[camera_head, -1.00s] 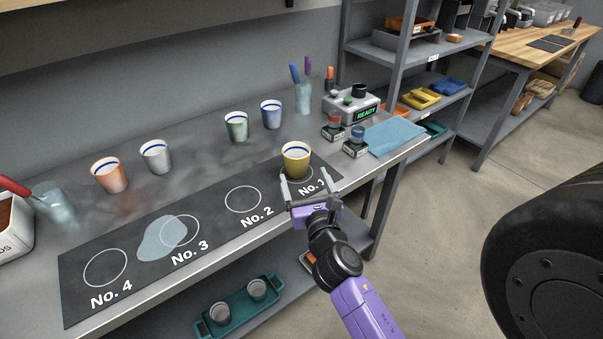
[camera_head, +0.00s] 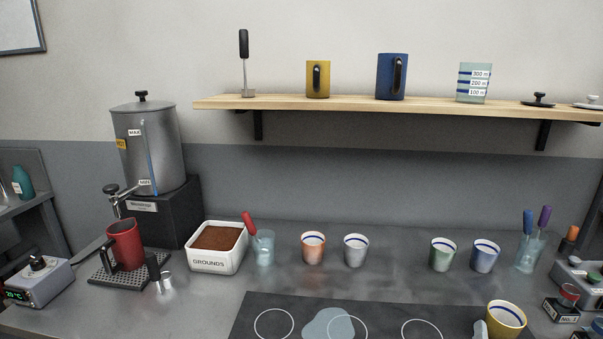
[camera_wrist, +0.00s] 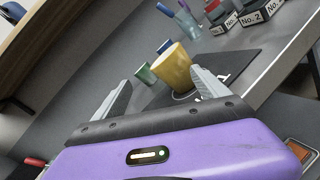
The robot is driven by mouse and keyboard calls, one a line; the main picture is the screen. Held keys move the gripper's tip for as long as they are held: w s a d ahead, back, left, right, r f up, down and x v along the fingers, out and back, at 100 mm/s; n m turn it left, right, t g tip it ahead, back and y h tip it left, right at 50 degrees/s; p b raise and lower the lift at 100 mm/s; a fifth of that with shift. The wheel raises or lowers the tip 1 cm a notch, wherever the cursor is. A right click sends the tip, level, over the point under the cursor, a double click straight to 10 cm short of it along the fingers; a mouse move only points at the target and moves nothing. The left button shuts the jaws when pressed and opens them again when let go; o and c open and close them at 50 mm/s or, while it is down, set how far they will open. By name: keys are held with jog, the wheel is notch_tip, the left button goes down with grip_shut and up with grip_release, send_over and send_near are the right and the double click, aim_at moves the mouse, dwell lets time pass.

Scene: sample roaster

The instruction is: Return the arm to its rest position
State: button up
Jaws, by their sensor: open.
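My gripper (camera_wrist: 159,78) is open in the wrist view, with its two grey fingers spread apart. The yellow cup (camera_wrist: 174,70) stands upright just beyond and between the fingertips; I cannot tell whether they touch it. In the head view the same yellow cup (camera_head: 506,319) stands at the bottom right on the dark mat. One grey finger of my gripper (camera_head: 480,329) shows at its left side; the rest of the gripper and arm is below the picture.
Orange (camera_head: 313,248), white (camera_head: 355,250), green (camera_head: 443,254) and blue (camera_head: 485,256) cups stand behind the dark mat (camera_head: 250,305). A clear tumbler with pens (camera_head: 530,252) stands at right. A shelf (camera_head: 340,104) spans above. The grounds box (camera_head: 216,262) and urn (camera_head: 150,150) stand left.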

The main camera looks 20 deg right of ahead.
jog(key=s+a+r+m+t+y+p, duration=0.1)
jog(key=s+a+m+t+y, duration=0.15)
jog(key=a+m, duration=0.65)
jog(key=s+a+r+m+t+y+p, duration=0.15)
jog(key=a+m+y, duration=0.25)
jog(key=a+m, duration=0.5)
jog(key=s+a+m+y+p, duration=0.1)
jog(key=s+a+y, duration=0.6)
jog(key=s+a, duration=0.6)
jog(key=shift+s+a+r+m+g+y, duration=0.3)
jog(key=shift+a+m+g+y, duration=0.1)
jog(key=shift+a, duration=0.45)
